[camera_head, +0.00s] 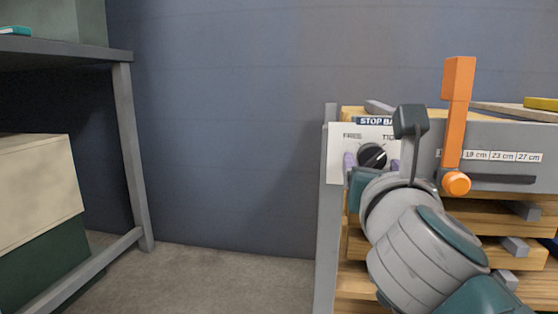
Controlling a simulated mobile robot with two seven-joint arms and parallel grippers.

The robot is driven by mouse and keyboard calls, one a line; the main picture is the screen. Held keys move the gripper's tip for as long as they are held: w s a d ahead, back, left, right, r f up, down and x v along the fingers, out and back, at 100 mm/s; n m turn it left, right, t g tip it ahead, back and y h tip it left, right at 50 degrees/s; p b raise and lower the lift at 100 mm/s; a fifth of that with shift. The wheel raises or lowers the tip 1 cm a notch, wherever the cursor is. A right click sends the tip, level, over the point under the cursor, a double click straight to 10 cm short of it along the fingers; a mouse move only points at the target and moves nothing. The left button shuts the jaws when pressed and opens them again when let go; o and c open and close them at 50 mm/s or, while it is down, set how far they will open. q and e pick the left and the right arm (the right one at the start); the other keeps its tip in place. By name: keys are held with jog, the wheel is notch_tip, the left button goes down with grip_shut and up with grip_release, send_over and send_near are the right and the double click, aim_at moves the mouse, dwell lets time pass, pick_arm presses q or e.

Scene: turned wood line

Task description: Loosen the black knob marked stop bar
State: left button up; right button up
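The black knob (371,155) sits on a white panel (337,170) under a dark label reading "STOP BA", the rest hidden by my arm. "FREE" is printed at its upper left, and a partly covered word starting with "TI" at its upper right. A pale mark shows on the knob's right part, towards that word. My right gripper (372,164) reaches up from the lower right, with one purple fingertip on each side of the knob. The fingers look spread, with small gaps beside the knob; contact is hard to judge. My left gripper is not in view.
An orange upright lever (457,110) with a round orange end stands right of my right wrist, by a scale strip (503,156) with centimetre marks. Wooden boards (500,218) are stacked below. A grey-framed table (128,150) stands left; the floor between (225,275) is clear.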

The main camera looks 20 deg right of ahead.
grip_shut()
dwell(0.3)
